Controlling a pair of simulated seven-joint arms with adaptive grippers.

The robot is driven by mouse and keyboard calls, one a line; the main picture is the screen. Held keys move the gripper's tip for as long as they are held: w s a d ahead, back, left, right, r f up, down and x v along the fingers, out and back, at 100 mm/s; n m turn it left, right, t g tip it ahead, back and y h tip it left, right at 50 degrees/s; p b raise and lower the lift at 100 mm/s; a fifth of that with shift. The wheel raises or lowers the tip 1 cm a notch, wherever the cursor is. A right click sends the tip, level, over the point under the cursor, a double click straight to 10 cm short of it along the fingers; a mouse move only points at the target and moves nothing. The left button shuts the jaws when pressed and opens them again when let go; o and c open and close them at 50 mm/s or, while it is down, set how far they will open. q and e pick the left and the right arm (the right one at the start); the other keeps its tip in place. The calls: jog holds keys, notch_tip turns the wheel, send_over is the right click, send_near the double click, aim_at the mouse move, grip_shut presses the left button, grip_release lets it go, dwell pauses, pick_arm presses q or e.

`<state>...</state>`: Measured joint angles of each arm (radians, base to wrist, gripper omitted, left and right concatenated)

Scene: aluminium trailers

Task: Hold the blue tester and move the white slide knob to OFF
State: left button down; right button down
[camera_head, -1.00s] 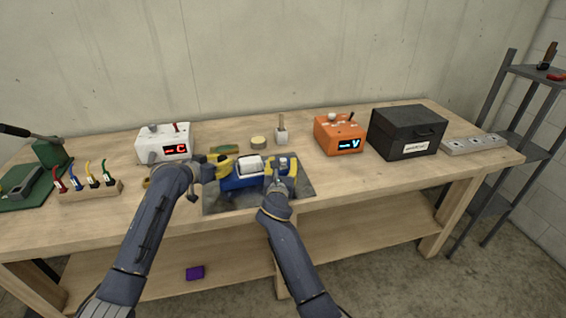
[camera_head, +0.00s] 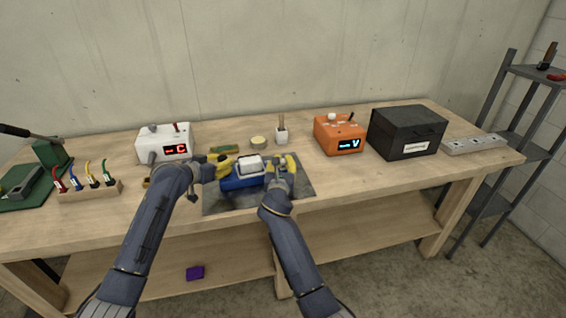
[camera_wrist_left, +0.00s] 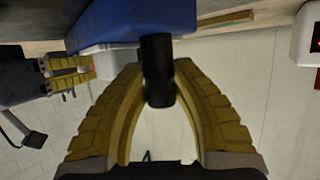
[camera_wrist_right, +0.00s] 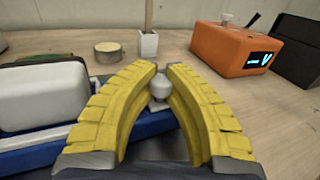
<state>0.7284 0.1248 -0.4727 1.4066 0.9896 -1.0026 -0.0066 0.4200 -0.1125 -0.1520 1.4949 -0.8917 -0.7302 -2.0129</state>
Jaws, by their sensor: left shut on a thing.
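The blue tester (camera_head: 240,182), a blue box with a white top cover, is over the dark mat. My left gripper (camera_wrist_left: 158,82) is shut on the black cylinder (camera_wrist_left: 157,68) at the tester's left end. The white slide knob (camera_wrist_right: 159,87) is round and stands at the tester's right end. My right gripper (camera_wrist_right: 159,72) has its yellow fingers on either side of the knob, with tips close together. I cannot tell whether they grip it. The OFF mark cannot be seen.
The dark mat (camera_head: 302,187) lies under the tester. Behind stand a white box with a red display (camera_head: 165,145), a round tin (camera_head: 258,141), a small white cup (camera_head: 281,136) and an orange box (camera_head: 340,135). A black case (camera_head: 405,133) is at right.

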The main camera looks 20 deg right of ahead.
jog(key=shift+f, duration=0.2)
jog(key=shift+s, duration=0.5)
jog(key=c, duration=1.2)
grip_release()
jog(key=v, duration=1.2)
pick_arm(q)
jog(key=c, duration=1.1)
grip_release()
jog(key=shift+o, duration=0.2)
